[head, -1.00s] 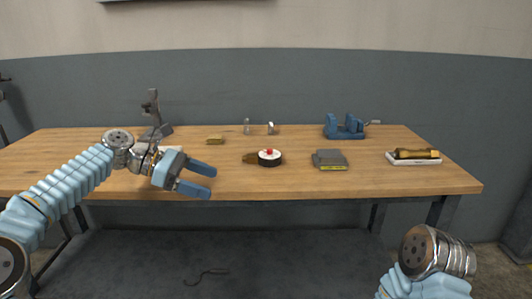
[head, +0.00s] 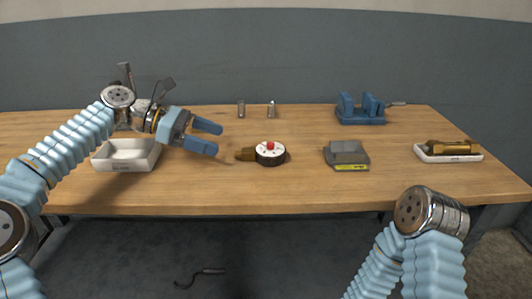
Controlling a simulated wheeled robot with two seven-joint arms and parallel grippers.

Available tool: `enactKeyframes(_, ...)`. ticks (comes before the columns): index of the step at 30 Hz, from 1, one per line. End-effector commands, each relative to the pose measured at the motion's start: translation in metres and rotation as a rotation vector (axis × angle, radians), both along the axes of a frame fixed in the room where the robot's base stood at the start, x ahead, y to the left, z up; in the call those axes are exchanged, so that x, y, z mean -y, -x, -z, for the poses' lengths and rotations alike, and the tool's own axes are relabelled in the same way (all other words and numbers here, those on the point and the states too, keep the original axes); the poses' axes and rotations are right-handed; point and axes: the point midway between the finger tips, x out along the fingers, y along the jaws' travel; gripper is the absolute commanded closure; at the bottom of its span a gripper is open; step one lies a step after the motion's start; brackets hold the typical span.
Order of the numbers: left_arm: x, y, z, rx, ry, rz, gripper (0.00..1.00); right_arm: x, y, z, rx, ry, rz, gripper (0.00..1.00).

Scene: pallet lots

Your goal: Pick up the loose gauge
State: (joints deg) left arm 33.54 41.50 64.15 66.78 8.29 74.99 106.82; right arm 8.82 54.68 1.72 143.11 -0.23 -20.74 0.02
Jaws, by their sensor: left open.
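A round, dark-rimmed piece with a white face and a red centre (head: 270,152) lies on the wooden table (head: 300,190). It looks like the gauge. A brass piece (head: 245,154) sticks out at its left side. My left gripper (head: 220,138) is open and empty, up and left of the gauge and apart from it, fingers pointing right. My right arm shows at the lower right, but its gripper is out of view.
A white tray (head: 125,167) stands at the left, partly near my left arm. A grey box with a yellow label (head: 347,154), a blue vise-like fixture (head: 360,117) and a white holder with a brass cylinder (head: 448,158) stand to the right. Two small metal pieces stand behind. Table front is clear.

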Motion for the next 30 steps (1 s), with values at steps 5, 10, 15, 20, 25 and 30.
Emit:
enactKeyframes(5,0.030,0.001,0.013,-0.001,0.000,0.002,0.18,0.000,0.000,0.003,0.001,0.000,0.001,0.17)
enactKeyframes(10,0.042,0.002,0.017,0.001,0.001,0.001,0.18,0.000,0.000,0.003,0.000,0.001,0.001,0.17)
enactKeyframes(15,0.068,0.009,0.023,-0.001,0.002,0.004,0.18,0.000,0.000,0.004,0.000,0.001,0.001,0.17)
enactKeyframes(20,0.085,0.008,0.030,0.001,0.001,0.000,0.18,0.000,0.000,0.004,0.000,0.001,0.001,0.17)
enactKeyframes(25,0.088,0.008,0.031,0.001,0.000,-0.001,0.18,0.000,0.000,0.004,0.000,0.001,0.001,0.17)
enactKeyframes(30,0.088,0.008,0.031,0.001,0.000,-0.001,0.30,0.000,0.000,0.004,0.000,0.001,0.001,0.17)
